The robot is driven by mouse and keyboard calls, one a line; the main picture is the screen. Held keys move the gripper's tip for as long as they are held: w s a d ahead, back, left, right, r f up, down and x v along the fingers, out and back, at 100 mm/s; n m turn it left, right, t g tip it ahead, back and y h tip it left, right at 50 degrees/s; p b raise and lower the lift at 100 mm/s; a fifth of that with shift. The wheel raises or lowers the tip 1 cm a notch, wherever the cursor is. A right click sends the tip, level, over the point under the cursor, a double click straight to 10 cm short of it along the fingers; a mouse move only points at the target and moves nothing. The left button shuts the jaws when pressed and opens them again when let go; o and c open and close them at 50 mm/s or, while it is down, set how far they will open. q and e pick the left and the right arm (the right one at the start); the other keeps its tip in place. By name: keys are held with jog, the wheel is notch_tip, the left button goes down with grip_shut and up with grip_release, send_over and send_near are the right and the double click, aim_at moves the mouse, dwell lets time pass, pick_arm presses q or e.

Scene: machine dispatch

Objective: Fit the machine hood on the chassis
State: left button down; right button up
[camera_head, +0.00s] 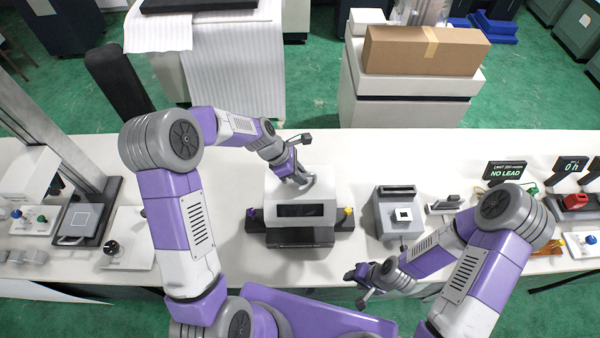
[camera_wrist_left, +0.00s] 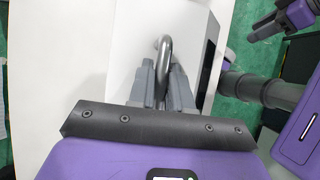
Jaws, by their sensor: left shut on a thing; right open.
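The machine hood (camera_head: 274,194), a white box with a dark window in its front, is at the table's middle. My left gripper (camera_head: 304,180) is shut on the grey handle on the hood's top. In the left wrist view the handle (camera_wrist_left: 166,52) stands between the fingers (camera_wrist_left: 163,88), above the white hood (camera_wrist_left: 125,60). The dark chassis (camera_head: 299,237) shows below and to both sides of the hood, with a purple and a yellow part at its ends. I cannot tell whether the hood rests on it or hangs just above. My right gripper (camera_head: 362,285) is open and empty near the front edge.
A grey device (camera_head: 389,222) with a white square stands right of the chassis. A white plate with a black knob (camera_head: 112,247) lies to the left. Signs and small tools (camera_head: 505,170) stand at the far right. The white table is clear directly beside the chassis.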

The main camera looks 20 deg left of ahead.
aim_at(300, 190)
pick_arm(q)
jog(key=shift+r+g+p, duration=0.25)
jog(key=shift+g+p, duration=0.15)
jog(key=shift+p, duration=0.3)
notch_tip(300, 190, down, 2)
jog(key=shift+f+b, duration=0.2)
jog(key=shift+b, duration=0.8)
jog(key=shift+f+b, duration=1.15)
jog(key=shift+f, duration=0.7)
jog(key=shift+p, duration=0.5)
jog(key=shift+f+b, duration=1.1)
jog(key=shift+f, duration=0.6)
jog(key=c, duration=1)
grip_release()
jog(key=shift+o, duration=0.2)
